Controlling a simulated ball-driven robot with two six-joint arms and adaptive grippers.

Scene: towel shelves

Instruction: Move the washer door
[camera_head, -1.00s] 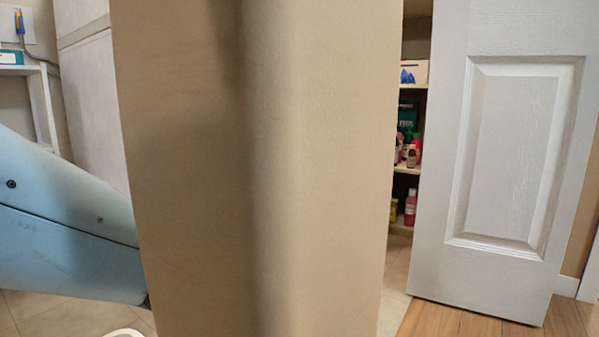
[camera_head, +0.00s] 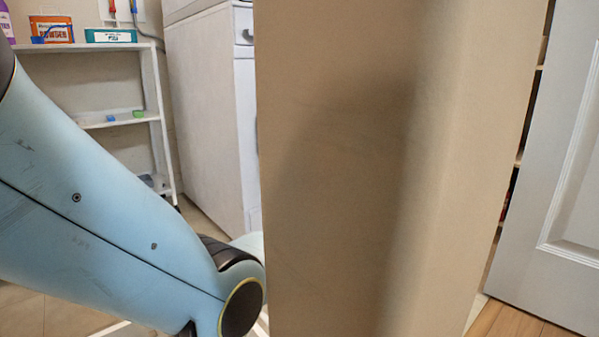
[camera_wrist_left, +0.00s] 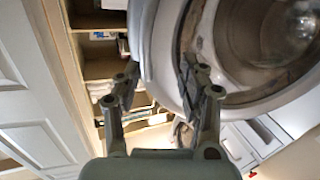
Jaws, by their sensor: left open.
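In the left wrist view, a round washer front with a glassy, dark opening (camera_wrist_left: 268,45) fills the upper right. A pale curved rim (camera_wrist_left: 160,45), apparently the washer door's edge, shows between the fingertips of my left gripper (camera_wrist_left: 160,68). The gripper is open; I cannot tell whether either finger touches the rim. In the head view, a white machine (camera_head: 203,110) stands left of the beige wall corner. Its front is mostly hidden by that wall. My left arm reaches behind the wall, and its gripper is hidden there. My right gripper is not in view.
The beige wall corner (camera_head: 345,170) fills the middle of the head view, close by. A white shelf rack (camera_head: 95,47) with boxes stands at the left. A grey panelled door (camera_head: 545,190) stands at the right. Wooden shelving (camera_wrist_left: 75,45) shows in the wrist view.

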